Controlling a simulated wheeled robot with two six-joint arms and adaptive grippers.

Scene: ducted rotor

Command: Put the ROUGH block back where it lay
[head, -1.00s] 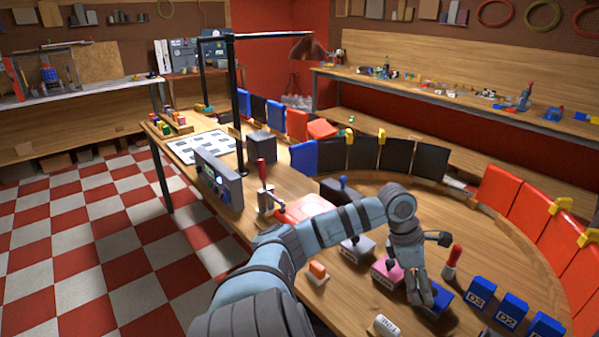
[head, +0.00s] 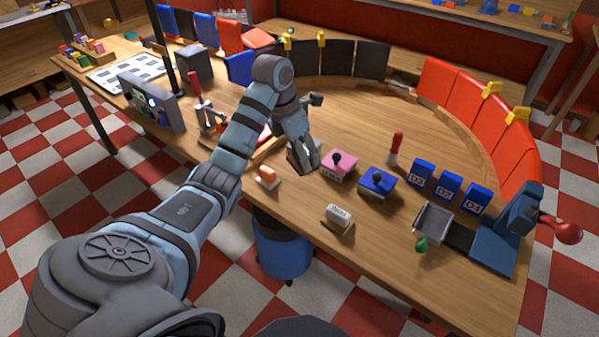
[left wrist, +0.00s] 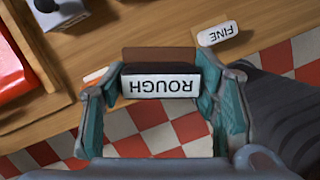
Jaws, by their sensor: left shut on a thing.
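My left gripper (head: 306,170) is over the bench, just left of the pink knobbed block. It is shut on the ROUGH block (left wrist: 160,84), which has a white label, a dark body and a brown layer. The label reads upside down in the left wrist view, between the two fingers (left wrist: 162,112). In the head view the block (head: 294,162) is mostly hidden by the gripper. The FINE block (head: 339,215) lies near the bench's front edge; it also shows in the left wrist view (left wrist: 218,33). My right gripper is not in view.
A pink knobbed block (head: 339,166) and a blue one (head: 377,182) stand right of the gripper. An orange-topped white block (head: 267,177) is near the front edge. A metal tray (head: 433,223) stands at right. Bench around the FINE block is clear.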

